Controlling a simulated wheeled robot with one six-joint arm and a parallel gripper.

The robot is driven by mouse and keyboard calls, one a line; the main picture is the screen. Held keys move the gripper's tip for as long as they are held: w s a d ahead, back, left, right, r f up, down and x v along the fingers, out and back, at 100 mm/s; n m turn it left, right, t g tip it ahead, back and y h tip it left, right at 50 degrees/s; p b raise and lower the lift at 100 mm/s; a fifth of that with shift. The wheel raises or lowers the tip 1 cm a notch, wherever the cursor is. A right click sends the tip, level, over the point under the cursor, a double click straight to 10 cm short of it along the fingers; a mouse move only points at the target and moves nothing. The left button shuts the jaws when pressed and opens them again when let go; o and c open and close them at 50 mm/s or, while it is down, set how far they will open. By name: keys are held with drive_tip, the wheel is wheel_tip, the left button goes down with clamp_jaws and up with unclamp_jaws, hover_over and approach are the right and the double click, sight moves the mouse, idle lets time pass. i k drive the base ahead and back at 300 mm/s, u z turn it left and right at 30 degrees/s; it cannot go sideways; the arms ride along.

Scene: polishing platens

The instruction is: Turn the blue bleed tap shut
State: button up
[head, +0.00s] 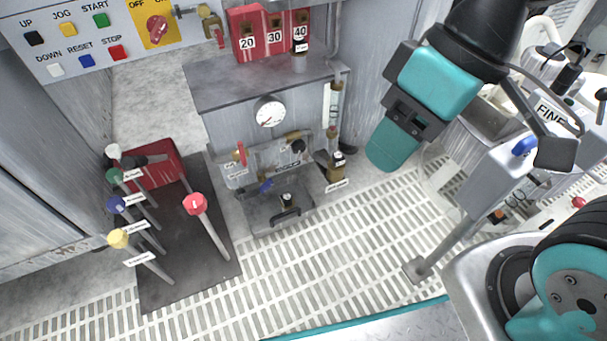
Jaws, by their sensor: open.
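The blue bleed tap (265,186) is a small blue handle low on the left of a grey panel of fittings, below the round gauge. It looks slanted in the head view, and its exact angle is too small to tell. My gripper (394,146), dark with a teal end, hangs at the upper right of the panel. It is open and empty, well apart from the tap. The gap between its fingers is hard to see from this side. Nothing covers the tap.
A red-handled tap (241,154) sits just above the blue one, and a dark bottle (337,167) stands to the right. Several knobbed levers, including a red one (195,204), rise at left. A grey post (447,243) stands at right. The slatted floor (330,255) is clear.

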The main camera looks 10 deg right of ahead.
sight(267, 185)
drive_tip(key=z, duration=1.2)
drive_tip(key=k, duration=1.1)
drive_tip(key=u, duration=2.05)
drive_tip(key=i, duration=0.5)
drive_tip(key=u, duration=0.05)
